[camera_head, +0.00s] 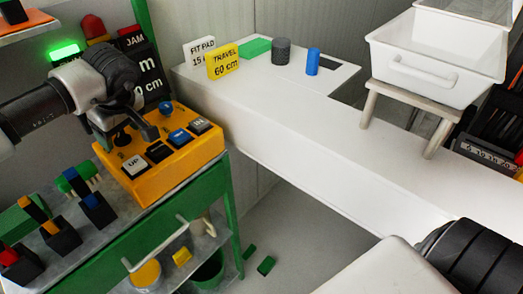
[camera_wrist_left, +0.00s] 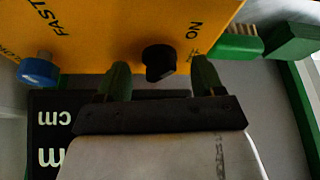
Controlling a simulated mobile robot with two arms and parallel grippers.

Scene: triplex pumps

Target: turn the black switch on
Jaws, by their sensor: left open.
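The black switch (camera_wrist_left: 158,62) is a rotary knob on the sloped face of a yellow control box (camera_head: 186,158). In the left wrist view it lies between the two green fingertips of my left gripper (camera_wrist_left: 161,78), beside the label "ON". The gripper is open, with a visible gap on both sides of the knob; I cannot tell its exact distance from the panel. In the head view my left gripper (camera_head: 122,122) is above the box's far left part and partly hides the switch there.
The box also carries a blue knob (camera_wrist_left: 38,70), a blue button (camera_head: 180,137) and labelled keys such as "UP" (camera_head: 134,166). Coloured block holders (camera_head: 62,236) stand on the bench in front. A white counter (camera_head: 300,130) with signs and a white bin (camera_head: 440,65) lies right.

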